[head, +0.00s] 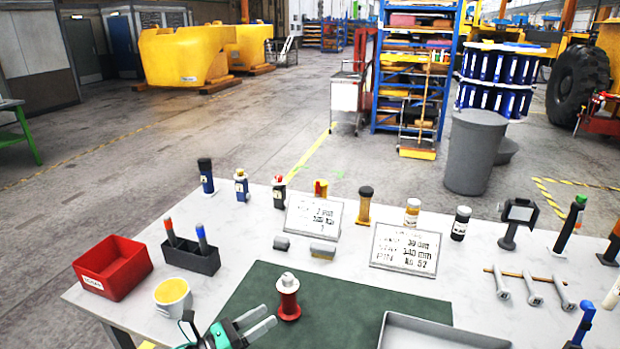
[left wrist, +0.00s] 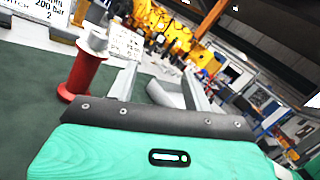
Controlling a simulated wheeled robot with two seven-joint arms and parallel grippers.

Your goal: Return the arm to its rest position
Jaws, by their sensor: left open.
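My left gripper (head: 270,318) is at the bottom of the head view, low by the front of the workbench (head: 150,310). Its two grey fingers are apart, with nothing seen held. A red spool-shaped piece with a white top (head: 288,297) stands upright on the green mat (head: 345,297), just beyond the fingertips. In the left wrist view the fingers (left wrist: 162,78) are spread, and the red piece (left wrist: 83,76) stands to the left of them, outside the gap. A pale grey shape shows between the fingers; I cannot tell what it is. My right gripper is not in view.
A red bin (head: 115,268), a yellow cup (head: 173,296) and a dark holder with pens (head: 192,256) stand at the left. A grey tray (head: 440,330) lies at the front right. Several bottles and two sign plates (head: 405,248) line the back. Wrenches (head: 530,286) lie at the right.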

